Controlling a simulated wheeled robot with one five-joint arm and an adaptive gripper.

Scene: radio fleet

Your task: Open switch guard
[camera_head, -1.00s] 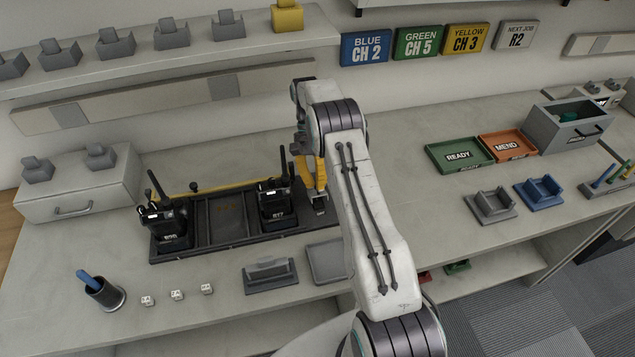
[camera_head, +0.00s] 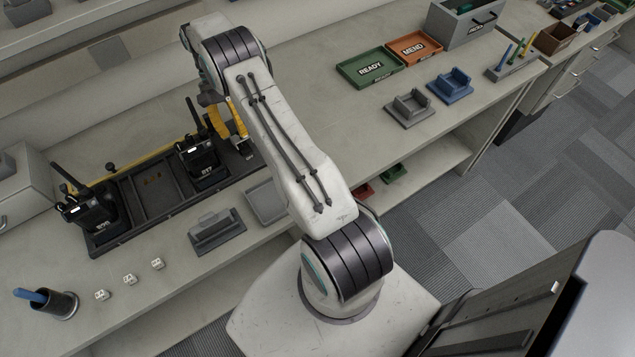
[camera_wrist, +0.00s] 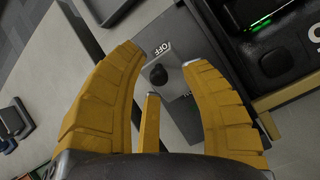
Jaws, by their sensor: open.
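A grey switch box (camera_wrist: 178,105) marked OFF lies under my gripper in the wrist view, with a round black knob (camera_wrist: 157,73) on its face. A narrow yellow piece (camera_wrist: 150,122) stands below the knob in the picture; I cannot tell for certain whether it is the guard. My gripper (camera_wrist: 165,57) is open, its two yellow fingers on either side of the knob and the yellow piece, holding nothing. In the head view my gripper (camera_head: 232,130) is at the right end of the dark radio tray (camera_head: 150,184), and the box is mostly hidden.
Two black radios (camera_head: 90,210) (camera_head: 199,158) stand in the tray, one close left of my gripper. A grey cradle (camera_head: 216,232) and a shallow grey tray (camera_head: 266,202) lie in front. The READY tray (camera_head: 369,68) is farther right, with bare counter between.

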